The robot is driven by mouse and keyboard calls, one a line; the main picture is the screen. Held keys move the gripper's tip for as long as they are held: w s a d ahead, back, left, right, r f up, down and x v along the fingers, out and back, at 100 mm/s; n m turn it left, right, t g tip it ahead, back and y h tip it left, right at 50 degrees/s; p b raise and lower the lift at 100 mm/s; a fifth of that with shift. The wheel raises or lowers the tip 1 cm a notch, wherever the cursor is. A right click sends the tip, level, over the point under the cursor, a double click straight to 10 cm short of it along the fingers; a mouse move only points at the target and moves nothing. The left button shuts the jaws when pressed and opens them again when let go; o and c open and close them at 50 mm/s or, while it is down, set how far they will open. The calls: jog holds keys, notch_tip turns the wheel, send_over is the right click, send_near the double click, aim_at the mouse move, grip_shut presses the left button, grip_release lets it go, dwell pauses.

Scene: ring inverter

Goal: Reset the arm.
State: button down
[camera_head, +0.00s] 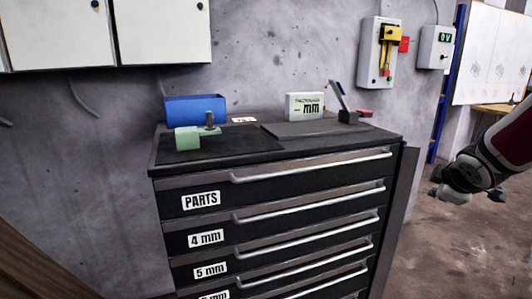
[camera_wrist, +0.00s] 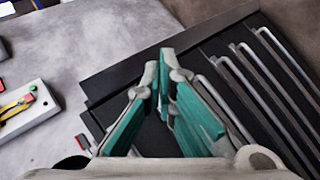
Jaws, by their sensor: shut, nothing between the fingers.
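My arm reaches in from the right edge of the head view, a dark red and grey link ending in a grey joint (camera_head: 468,172), right of the cabinet and apart from it. The fingers are not clear in that view. In the wrist view my gripper (camera_wrist: 165,62) has its two grey and teal fingers closed together at the tips, with nothing between them. Beyond the fingers, the black drawer cabinet (camera_wrist: 110,85) shows tilted, with its silver handles at the right.
The drawer cabinet (camera_head: 275,168) bears a blue bin (camera_head: 195,107), a green clamp-like part (camera_head: 186,139), a thickness display (camera_head: 305,106) and a small stand (camera_head: 346,115). A wall box with a yellow switch (camera_head: 381,52) hangs behind. Floor right of the cabinet is clear.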

jog(key=s+a+m+g+y, duration=0.1)
jog(key=s+a+m+g, duration=0.25)
jog(key=s+a, duration=0.7)
jog(key=s+a+f+m+g+y, duration=0.15)
jog(key=s+a+m, duration=0.3)
jog(key=s, duration=1.15)
jog(key=s+a+r+m+g+y, duration=0.1)
jog(key=s+a+m+g+y, duration=0.2)
jog(key=s+a, duration=0.75)
jog(key=s+d+r+t+p, duration=0.1)
jog(key=r+p, duration=1.4)
jog(key=s+d+r+t+h+p, duration=0.1)
jog(key=s+d+r+t+p, duration=0.1)
jog(key=r+p, duration=1.3)
jog(key=shift+s+r+n, duration=0.15)
jog(key=shift+r+n, duration=0.15)
jog(key=shift+r, duration=0.45)
jog(key=shift+h, duration=0.25)
